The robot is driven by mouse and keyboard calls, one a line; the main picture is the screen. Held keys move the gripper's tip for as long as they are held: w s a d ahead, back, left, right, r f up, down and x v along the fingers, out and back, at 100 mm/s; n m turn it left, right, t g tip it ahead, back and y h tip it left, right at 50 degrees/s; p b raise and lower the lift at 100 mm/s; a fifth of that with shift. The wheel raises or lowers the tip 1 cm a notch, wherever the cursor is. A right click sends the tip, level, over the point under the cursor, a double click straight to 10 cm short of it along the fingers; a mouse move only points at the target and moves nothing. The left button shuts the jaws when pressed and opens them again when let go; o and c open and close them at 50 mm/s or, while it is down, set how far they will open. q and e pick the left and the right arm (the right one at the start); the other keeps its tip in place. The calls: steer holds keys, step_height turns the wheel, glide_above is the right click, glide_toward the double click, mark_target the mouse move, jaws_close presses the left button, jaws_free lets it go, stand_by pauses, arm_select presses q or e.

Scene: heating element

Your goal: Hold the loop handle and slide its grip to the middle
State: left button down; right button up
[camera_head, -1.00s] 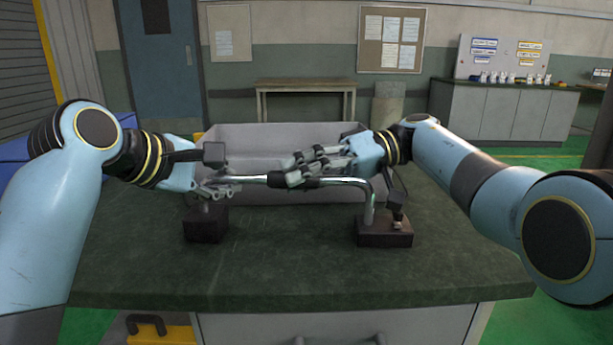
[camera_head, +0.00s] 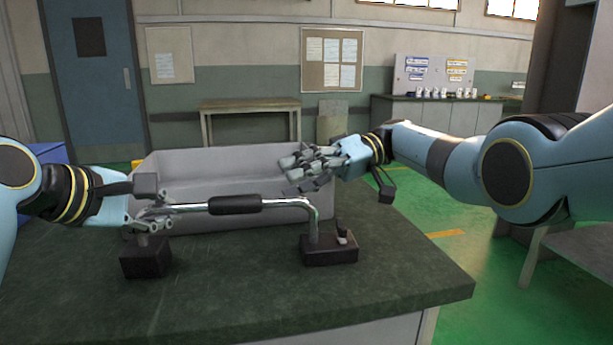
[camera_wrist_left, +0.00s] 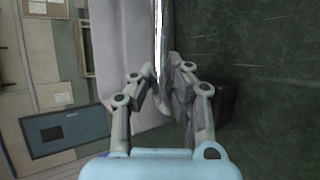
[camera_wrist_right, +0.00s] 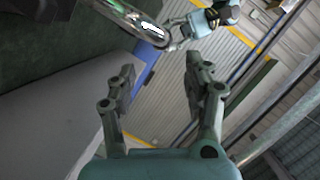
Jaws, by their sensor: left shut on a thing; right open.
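The loop handle (camera_head: 300,203) is a shiny metal bar with bent ends, standing on two dark blocks, the left block (camera_head: 146,257) and the right block (camera_head: 329,249). Its black grip (camera_head: 235,204) sits around the middle of the straight bar. My left gripper (camera_head: 150,218) is shut on the loop handle at its left end; the left wrist view also shows the fingers (camera_wrist_left: 160,85) at the bar. My right gripper (camera_head: 292,172) is open and empty, above and behind the bar's right part, apart from the grip. The right wrist view shows its spread fingers (camera_wrist_right: 155,85) with the bar (camera_wrist_right: 135,18) beyond.
A grey bin (camera_head: 190,157) stands on the dark green table (camera_head: 400,279) just behind the handle. The table's right edge is close by, and its front right area is clear. A bench (camera_head: 250,106) stands by the far wall.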

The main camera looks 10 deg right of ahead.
arm_select(q)
steer(key=shift+r, duration=0.1)
arm_select(e)
steer(key=shift+v, duration=1.1)
arm_select(q)
steer(key=c, duration=1.3)
jaws_free()
